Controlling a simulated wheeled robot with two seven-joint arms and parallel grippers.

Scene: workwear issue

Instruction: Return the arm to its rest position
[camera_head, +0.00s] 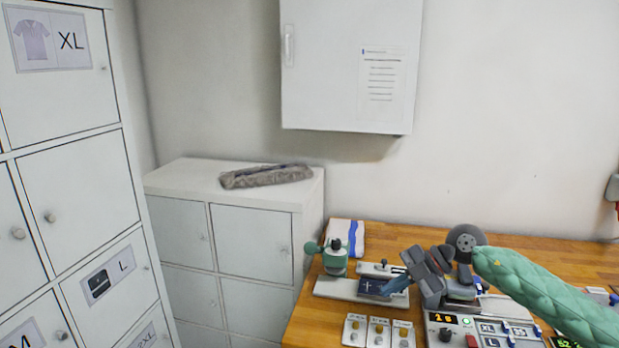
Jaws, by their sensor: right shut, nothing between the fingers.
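My right arm (545,290), in a green quilted sleeve, reaches in from the right over the wooden table (410,237). Its grey right gripper (394,286) points left and down. It is shut and empty, above or just in front of the white device (335,288) with a dark blue patch on its plate; I cannot tell whether they touch. My left gripper is not in view.
Lockers (80,190) stand left; a wall cabinet (335,70) hangs above.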

